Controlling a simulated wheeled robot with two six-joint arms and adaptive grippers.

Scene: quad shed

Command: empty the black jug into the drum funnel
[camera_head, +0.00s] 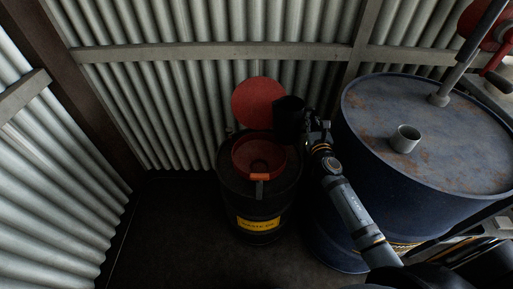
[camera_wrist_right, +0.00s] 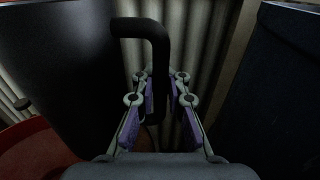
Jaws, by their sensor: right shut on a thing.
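The black jug (camera_head: 288,119) is held up beside the right rim of the drum funnel, in front of the raised red lid. Its tilt is hard to tell in the dark. The red drum funnel (camera_head: 243,158) sits on top of a black drum (camera_head: 236,196) with a yellow label. My right gripper (camera_head: 308,125) is shut on the jug's handle. In the right wrist view the bent black handle (camera_wrist_right: 155,40) runs down between the fingers of my right gripper (camera_wrist_right: 160,105), and the jug's dark body (camera_wrist_right: 65,65) fills the left. My left gripper is not in view.
A red round lid (camera_head: 259,101) stands open behind the funnel. A large blue barrel (camera_head: 425,170) stands close on the right, with a metal cup (camera_head: 405,138) and a pump pipe (camera_head: 465,65) on top. Corrugated walls (camera_head: 200,100) close in behind and left. Floor is clear at left front.

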